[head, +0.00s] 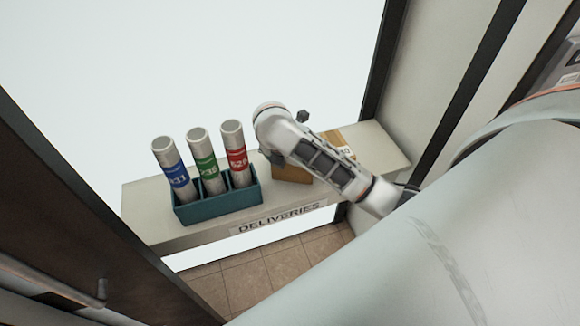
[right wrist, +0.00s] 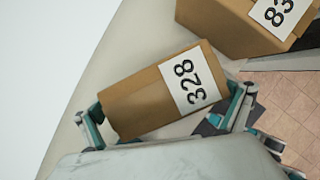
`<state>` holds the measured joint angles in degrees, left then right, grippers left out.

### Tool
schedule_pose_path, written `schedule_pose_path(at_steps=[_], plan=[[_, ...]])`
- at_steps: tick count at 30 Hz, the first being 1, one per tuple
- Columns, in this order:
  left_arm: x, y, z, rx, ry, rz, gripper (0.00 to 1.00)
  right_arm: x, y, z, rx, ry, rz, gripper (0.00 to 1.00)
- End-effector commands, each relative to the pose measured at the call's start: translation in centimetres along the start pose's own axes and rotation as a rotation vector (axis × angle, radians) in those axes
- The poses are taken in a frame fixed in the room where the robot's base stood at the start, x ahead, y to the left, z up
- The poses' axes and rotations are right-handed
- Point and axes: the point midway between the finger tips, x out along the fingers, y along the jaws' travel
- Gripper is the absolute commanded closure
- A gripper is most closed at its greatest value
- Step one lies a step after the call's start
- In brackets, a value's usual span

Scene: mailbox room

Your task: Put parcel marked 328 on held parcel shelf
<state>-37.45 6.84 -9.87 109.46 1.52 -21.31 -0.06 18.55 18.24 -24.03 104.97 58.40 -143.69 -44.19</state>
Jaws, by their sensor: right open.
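The brown parcel marked 328 (right wrist: 150,97) lies on the pale shelf in the right wrist view, its white label facing up. My right gripper (right wrist: 165,104) is open, with one finger at each end of this parcel; I cannot tell whether they touch it. In the head view my right arm reaches over the deliveries shelf (head: 385,145) and hides its own fingertips. Brown cardboard (head: 291,173) shows beneath the arm there, but its number cannot be read. My left gripper and the held parcel shelf are not visible.
Another brown parcel (right wrist: 235,25), its label partly cut off, sits close beside parcel 328. A teal rack (head: 217,204) with three tubes, banded blue, green and red, stands left on the shelf. A dark panel with a handle (head: 100,291) is at the left.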

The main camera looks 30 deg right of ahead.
Motion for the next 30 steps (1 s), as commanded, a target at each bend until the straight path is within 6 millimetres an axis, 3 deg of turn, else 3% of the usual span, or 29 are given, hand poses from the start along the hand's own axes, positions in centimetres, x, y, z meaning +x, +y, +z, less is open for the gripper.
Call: schedule_pose_path(at_steps=[8, 14, 30], plan=[[0.00, -0.02, 0.02, 0.000, 0.000, 0.000, 0.42, 0.24, 0.02, -0.01, 0.000, 0.000, 0.001, 0.00], [0.00, -0.03, 0.04, 0.000, 0.000, -0.001, 0.42, 0.25, 0.02, -0.07, 0.000, 0.001, 0.001, 0.47], [0.01, -0.03, 0.07, 0.000, -0.001, 0.000, 0.42, 0.13, 0.24, 0.54, -0.001, 0.003, 0.001, 0.47]])
